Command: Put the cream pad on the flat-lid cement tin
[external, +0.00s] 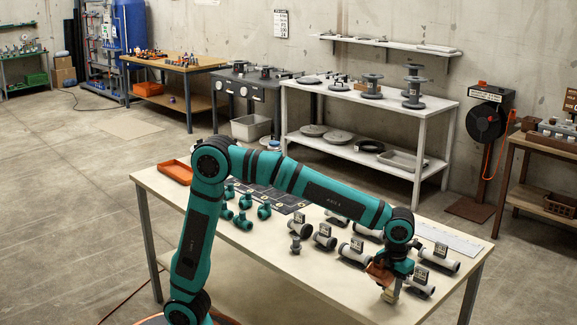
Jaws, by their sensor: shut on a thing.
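My gripper (388,284) is at the right front part of the pale table, pointing down. It is shut on a small pale cream-yellow thing (390,295), which looks like the cream pad. The thing is small, and its lower edge is close to the tabletop; I cannot tell whether it touches. I cannot pick out the flat-lid cement tin in this view; my arm and gripper hide part of the table.
Grey pipe pieces with dark labels (325,237) stand left of and behind my gripper, and others (421,282) close on its right. Teal fittings (243,220), dark mats (280,196) and an orange tray (175,172) are farther left.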

